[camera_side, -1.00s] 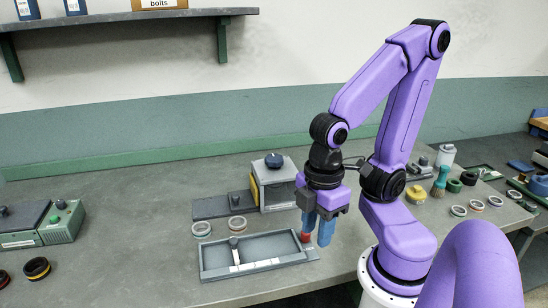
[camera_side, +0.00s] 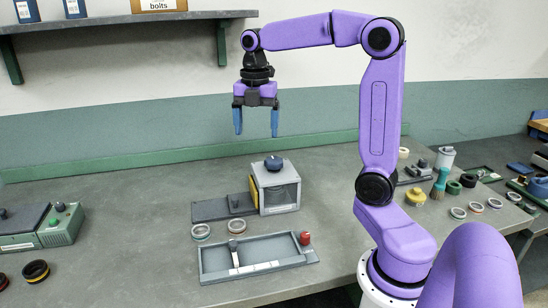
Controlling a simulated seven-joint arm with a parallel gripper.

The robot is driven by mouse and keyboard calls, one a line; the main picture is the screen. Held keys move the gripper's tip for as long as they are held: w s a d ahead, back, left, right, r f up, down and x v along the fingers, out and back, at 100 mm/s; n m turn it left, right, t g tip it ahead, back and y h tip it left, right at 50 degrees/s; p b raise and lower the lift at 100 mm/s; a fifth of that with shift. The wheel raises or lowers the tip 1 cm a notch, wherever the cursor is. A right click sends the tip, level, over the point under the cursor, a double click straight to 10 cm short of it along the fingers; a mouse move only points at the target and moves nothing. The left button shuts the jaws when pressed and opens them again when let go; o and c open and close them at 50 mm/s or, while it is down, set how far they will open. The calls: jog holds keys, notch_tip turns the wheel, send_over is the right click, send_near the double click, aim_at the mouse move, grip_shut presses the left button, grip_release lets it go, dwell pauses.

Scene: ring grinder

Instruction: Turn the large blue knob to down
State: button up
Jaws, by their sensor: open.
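The large blue knob (camera_side: 273,162) sits on top of a grey box-shaped machine (camera_side: 277,189) with a yellow side panel, near the middle of the bench. Which way the knob points is too small to tell. My gripper (camera_side: 256,136) is open and empty, its two blue fingers pointing down. It hangs in the air above and slightly left of the knob in the picture, apart from it.
A grey tray (camera_side: 207,273) with a lever and a red knob (camera_side: 304,238) lies in front of the machine. Two rings (camera_side: 201,231) lie behind the tray. A green-grey device (camera_side: 62,225) stands at the left. Several rings and a brush (camera_side: 440,183) are at the right.

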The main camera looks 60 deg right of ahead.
aim_at(274, 160)
jog(key=w+d+r+n, duration=0.1)
jog(key=d+r+n, duration=0.2)
jog(key=d, duration=0.8)
notch_tip(274, 160, down, 17)
jog(key=shift+w+a+f, duration=0.1)
jog(key=c, duration=1.1)
jog(key=shift+o, duration=0.2)
jog(key=shift+m, duration=0.3)
